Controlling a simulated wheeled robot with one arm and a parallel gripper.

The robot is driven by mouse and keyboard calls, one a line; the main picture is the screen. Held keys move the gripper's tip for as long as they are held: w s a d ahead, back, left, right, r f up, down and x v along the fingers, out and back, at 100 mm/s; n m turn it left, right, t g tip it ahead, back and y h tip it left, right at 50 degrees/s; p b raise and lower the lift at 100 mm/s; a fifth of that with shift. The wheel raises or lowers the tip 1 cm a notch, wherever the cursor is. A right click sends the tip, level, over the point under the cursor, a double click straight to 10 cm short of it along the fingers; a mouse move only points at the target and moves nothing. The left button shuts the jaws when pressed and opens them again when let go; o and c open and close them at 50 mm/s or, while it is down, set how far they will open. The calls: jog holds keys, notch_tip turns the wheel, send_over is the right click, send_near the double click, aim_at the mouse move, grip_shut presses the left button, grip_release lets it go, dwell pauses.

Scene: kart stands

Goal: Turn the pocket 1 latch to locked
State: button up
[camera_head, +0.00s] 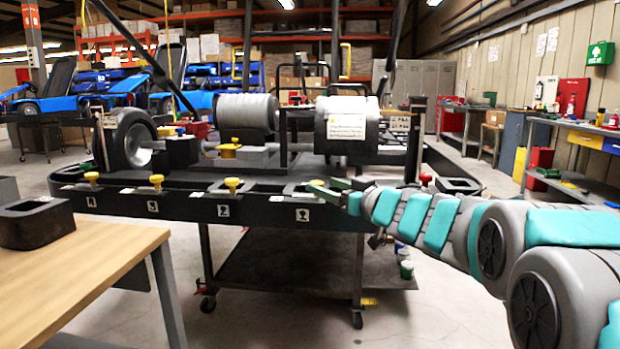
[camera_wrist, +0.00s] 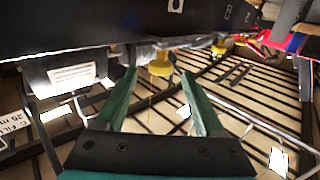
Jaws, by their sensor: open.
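The black kart stand (camera_head: 250,211) carries a row of pockets with number plates along its front edge. The plate for pocket 1 (camera_head: 302,214) is the rightmost. My gripper (camera_head: 325,188) is above that plate at the rim, its green fingers pointing left. In the head view the pocket 1 latch is hidden or merged with the fingers. In the wrist view a yellow latch knob (camera_wrist: 160,64) lies between and just beyond the tips of my open gripper (camera_wrist: 158,78). I see no finger touching it. Its turned position cannot be told.
Other yellow latches (camera_head: 233,185) stand along the rim to the left. A wheel (camera_head: 132,138) and grey cylinders (camera_head: 247,112) sit on the stand. A wooden table (camera_head: 80,262) with a black block (camera_head: 36,222) is at left.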

aim_at(312, 182)
jog(key=shift+x, duration=3.5)
jog(key=shift+c, duration=0.3)
grip_shut()
